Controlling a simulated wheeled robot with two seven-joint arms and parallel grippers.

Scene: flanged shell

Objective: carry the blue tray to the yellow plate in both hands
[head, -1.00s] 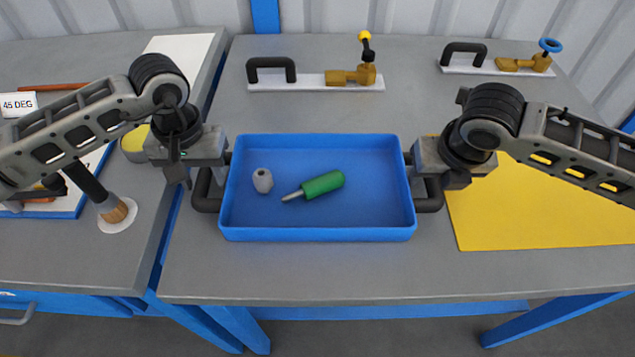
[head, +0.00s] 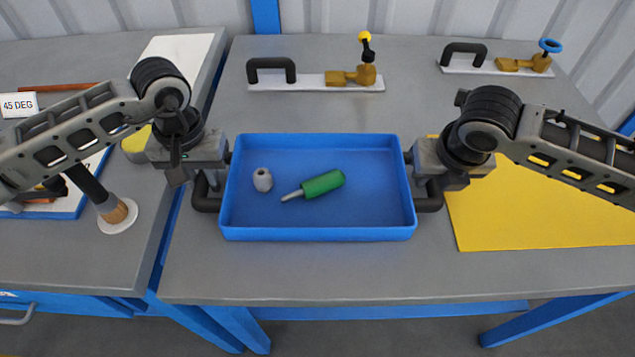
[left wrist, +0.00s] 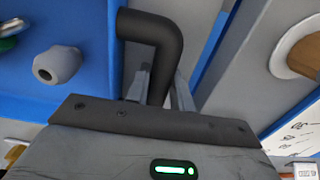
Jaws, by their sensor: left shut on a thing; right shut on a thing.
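The blue tray (head: 318,233) sits on the grey table in the head view, with a black handle at each end. A grey nut-like piece (head: 262,180) and a green-handled screwdriver (head: 322,184) lie in it. My left gripper (head: 208,182) is shut on the left handle, which also shows between the fingers in the left wrist view (left wrist: 153,35). My right gripper (head: 430,184) is shut on the right handle; its fingertips are partly hidden. The yellow plate (head: 540,215) lies flat to the right of the tray, partly under my right arm in the picture.
Two toggle clamps with black handles stand at the back, one on a white base (head: 300,86) and one with a blue knob (head: 550,45). A side bench at left holds a brush (head: 116,209) and a yellow round thing (head: 136,142). The table front is clear.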

